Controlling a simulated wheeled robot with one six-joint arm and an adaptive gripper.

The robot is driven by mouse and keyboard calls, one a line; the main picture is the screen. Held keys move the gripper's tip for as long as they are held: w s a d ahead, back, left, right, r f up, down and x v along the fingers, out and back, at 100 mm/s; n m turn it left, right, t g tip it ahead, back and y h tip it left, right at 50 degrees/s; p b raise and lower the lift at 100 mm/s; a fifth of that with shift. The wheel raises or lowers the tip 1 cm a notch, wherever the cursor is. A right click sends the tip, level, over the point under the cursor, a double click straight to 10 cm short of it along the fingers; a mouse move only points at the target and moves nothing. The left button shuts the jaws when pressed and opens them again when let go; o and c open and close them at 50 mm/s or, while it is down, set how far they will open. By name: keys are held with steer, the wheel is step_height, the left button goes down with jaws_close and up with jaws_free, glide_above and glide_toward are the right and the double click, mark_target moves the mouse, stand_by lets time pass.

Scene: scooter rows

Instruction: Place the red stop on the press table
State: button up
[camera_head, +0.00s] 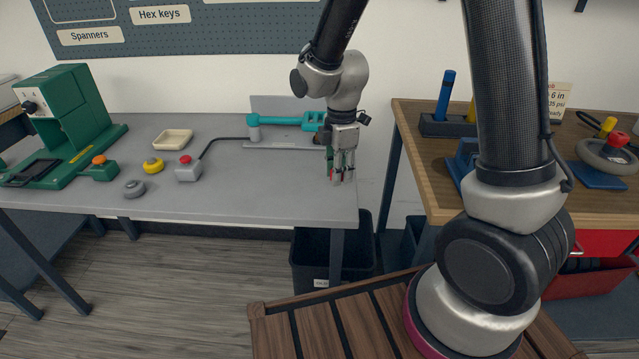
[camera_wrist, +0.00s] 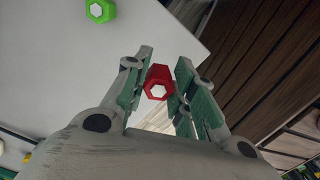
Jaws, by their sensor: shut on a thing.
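The red stop (camera_wrist: 158,83) is a red hexagonal piece with a pale centre. It sits between the two fingers of my gripper (camera_wrist: 158,88), which is shut on it. In the head view my gripper (camera_head: 341,178) points down at the right end of the grey press table (camera_head: 255,192), near its right edge. The fingers mostly hide the stop there, and I cannot tell its height over the top. A green hexagonal piece (camera_wrist: 100,10) lies on the table in the wrist view, apart from my gripper.
A green press (camera_head: 75,115) stands at the table's left. A cream tray (camera_head: 173,139), yellow button (camera_head: 153,165), grey knob (camera_head: 134,188) and red-button box (camera_head: 188,169) are in the middle. The front right top is bare. A black bin (camera_head: 318,260) stands below.

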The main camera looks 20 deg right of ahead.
mark_target(337, 202)
step_height(337, 202, down, 7)
stand_by(0.3)
steer(key=shift+f, duration=0.1)
steer(key=o, duration=0.8)
steer(key=shift+o, duration=0.2)
